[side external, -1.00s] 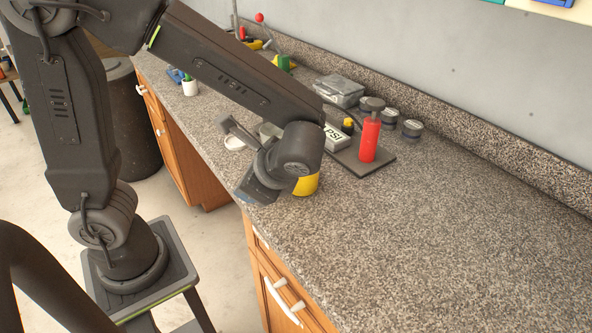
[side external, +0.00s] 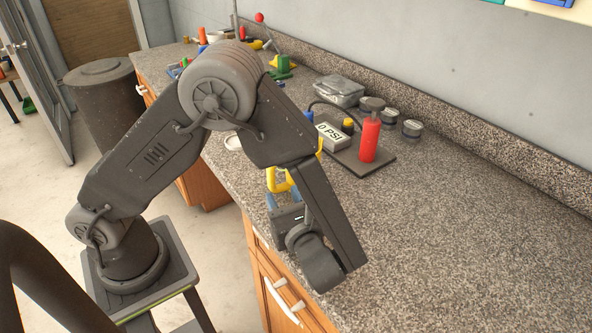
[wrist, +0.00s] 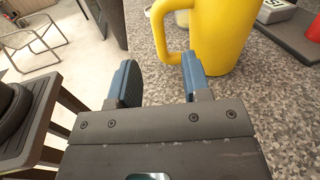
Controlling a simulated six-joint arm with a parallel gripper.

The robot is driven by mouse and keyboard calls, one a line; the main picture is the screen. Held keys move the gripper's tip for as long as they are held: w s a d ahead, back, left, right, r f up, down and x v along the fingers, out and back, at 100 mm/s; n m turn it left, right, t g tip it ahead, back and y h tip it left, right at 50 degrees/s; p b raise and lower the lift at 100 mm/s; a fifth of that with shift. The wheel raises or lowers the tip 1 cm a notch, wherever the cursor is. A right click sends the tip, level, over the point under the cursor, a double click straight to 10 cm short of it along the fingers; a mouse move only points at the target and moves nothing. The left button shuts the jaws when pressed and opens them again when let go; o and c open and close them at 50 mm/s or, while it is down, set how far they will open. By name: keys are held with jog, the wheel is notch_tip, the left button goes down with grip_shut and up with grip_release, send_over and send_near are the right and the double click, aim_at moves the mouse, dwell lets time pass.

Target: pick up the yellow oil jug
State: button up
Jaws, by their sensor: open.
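The yellow oil jug (wrist: 222,38) stands on the speckled counter in the wrist view, its handle loop (wrist: 161,40) toward the left. Its top is cut off by the frame edge. In the side view my arm hides most of the jug, and part of its yellow handle (side external: 281,182) shows. My gripper (wrist: 160,68) is open with blue fingers apart and nothing between them. The fingers point toward the handle, and the right fingertip is close to the handle's lower end. I cannot tell whether they touch. My gripper also shows in the side view (side external: 284,199) near the counter's front edge.
Behind the jug, a dark plate (side external: 352,164) carries a red cylinder (side external: 369,139) and a 0 PSI block (side external: 333,135). A clear box (side external: 339,91) and dark round tins (side external: 412,128) stand near the back wall. The counter's right side (side external: 470,240) is clear.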

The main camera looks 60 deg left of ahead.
aim_at(272, 186)
jog(key=shift+x, duration=4)
jog(key=shift+f, duration=0.1)
grip_shut()
